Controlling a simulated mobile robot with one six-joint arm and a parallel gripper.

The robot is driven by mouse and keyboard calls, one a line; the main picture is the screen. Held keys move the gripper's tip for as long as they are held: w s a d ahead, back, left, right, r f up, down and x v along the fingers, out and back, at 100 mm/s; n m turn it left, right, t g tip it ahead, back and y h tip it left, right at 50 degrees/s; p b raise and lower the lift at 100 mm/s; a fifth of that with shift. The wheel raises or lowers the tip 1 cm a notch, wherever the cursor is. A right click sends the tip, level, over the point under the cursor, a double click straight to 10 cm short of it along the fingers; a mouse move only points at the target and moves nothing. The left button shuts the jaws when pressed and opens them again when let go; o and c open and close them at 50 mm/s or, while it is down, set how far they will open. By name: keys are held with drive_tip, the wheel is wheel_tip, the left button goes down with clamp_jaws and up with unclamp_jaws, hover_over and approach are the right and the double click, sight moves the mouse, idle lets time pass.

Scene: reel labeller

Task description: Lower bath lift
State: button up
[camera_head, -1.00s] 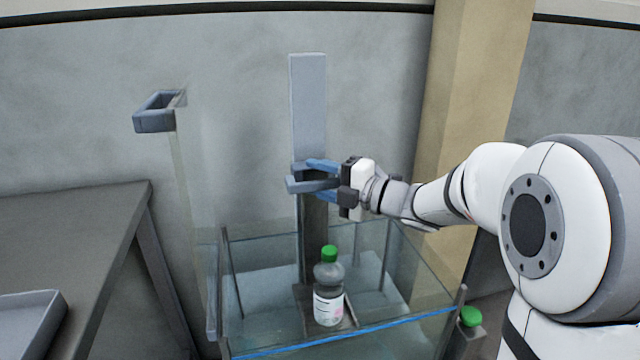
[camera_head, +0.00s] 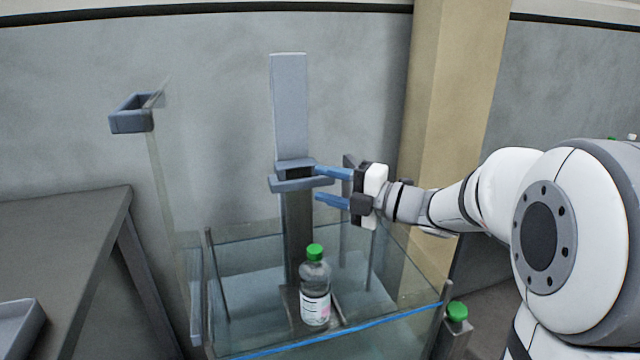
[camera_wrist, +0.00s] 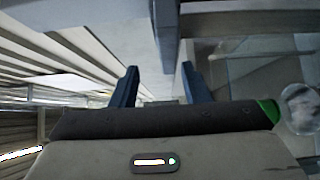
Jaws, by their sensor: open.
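The bath lift has a grey upright post (camera_head: 291,110) with a grey crossbar handle (camera_head: 290,184) on it. Its lower platform (camera_head: 345,315) sits inside the glass bath (camera_head: 245,248). A clear bottle (camera_head: 315,290) with a green cap and white label stands upright on the platform, inside the bath walls. My gripper (camera_head: 322,184) is open just right of the handle, one blue finger higher and one lower, with its tips near the handle's right end. In the wrist view, the open fingers (camera_wrist: 160,88) have nothing between them, and a grey-blue bar (camera_wrist: 166,40) shows beyond them.
A dark table (camera_head: 60,230) with a grey tray (camera_head: 18,325) stands at left. A grey bracket (camera_head: 131,118) tops a clear panel beside the bath. A tan column (camera_head: 455,100) rises behind my arm. Another green cap (camera_head: 457,311) shows at the bath's right corner.

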drive_tip(key=shift+v, duration=1.65)
drive_tip(key=shift+f+b, duration=0.1)
drive_tip(key=shift+b, duration=0.3)
